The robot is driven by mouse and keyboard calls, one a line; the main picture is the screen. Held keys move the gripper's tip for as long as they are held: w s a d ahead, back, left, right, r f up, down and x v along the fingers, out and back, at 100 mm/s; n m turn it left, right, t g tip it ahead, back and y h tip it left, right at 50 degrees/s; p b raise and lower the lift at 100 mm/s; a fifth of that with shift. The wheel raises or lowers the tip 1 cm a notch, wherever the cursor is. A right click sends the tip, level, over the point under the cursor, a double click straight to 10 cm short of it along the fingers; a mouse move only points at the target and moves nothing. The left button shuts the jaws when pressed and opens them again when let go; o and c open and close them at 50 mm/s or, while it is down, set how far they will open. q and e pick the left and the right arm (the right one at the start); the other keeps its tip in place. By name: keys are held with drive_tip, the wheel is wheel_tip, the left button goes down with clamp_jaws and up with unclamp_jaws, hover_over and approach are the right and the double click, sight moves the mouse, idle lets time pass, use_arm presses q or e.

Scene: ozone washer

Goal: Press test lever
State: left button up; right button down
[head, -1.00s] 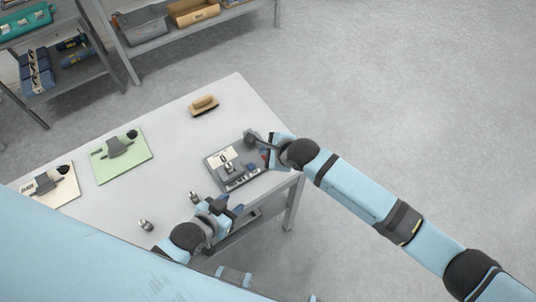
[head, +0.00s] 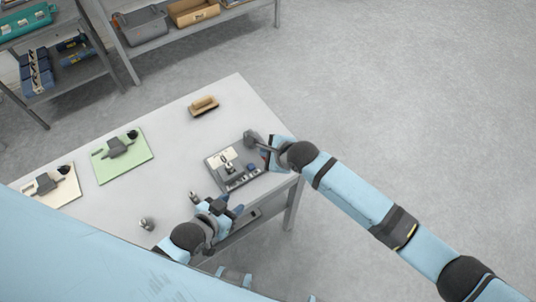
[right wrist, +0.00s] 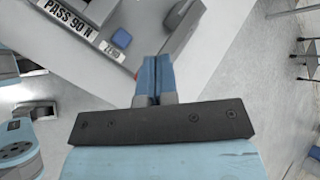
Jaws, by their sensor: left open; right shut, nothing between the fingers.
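The grey tester (head: 233,184) sits near the right end of the table, with a small metal post on its top. Its dark grey lever (head: 252,138) shows at the back right corner. In the right wrist view, the tester's panel reads "PASS 90 N" (right wrist: 67,14), beside a blue button (right wrist: 122,38). My right gripper (head: 268,152) is shut and empty at the lever's side of the tester; its blue fingertips (right wrist: 155,62) point at the tester's edge. Contact with the lever cannot be told. My left gripper (head: 226,204) is open near the table's front edge, below the tester.
A green mat (head: 140,162) and a cream mat (head: 66,196), each with a grey part, lie to the left. A tan brush-like block (head: 204,105) lies at the back. A small metal fitting (head: 146,223) stands at the front left. Shelves (head: 125,50) stand behind.

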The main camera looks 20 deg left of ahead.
use_arm(q)
drive_tip(key=shift+f+b, duration=0.6)
drive_tip(key=shift+b, duration=0.05)
use_arm(e)
drive_tip(key=shift+f, duration=1.6)
idle(0.9)
use_arm(q)
drive_tip(key=shift+r+p, duration=2.35)
drive_tip(key=shift+p, duration=0.05)
use_arm(e)
drive_tip(key=shift+r, duration=2.05)
wheel_tip(320, 180, up, 5)
drive_tip(key=p, duration=0.4)
drive_tip(key=shift+p, duration=0.4)
use_arm(q)
wheel_tip(320, 180, up, 5)
drive_tip(key=shift+f, duration=0.1)
drive_tip(key=shift+f, duration=0.15)
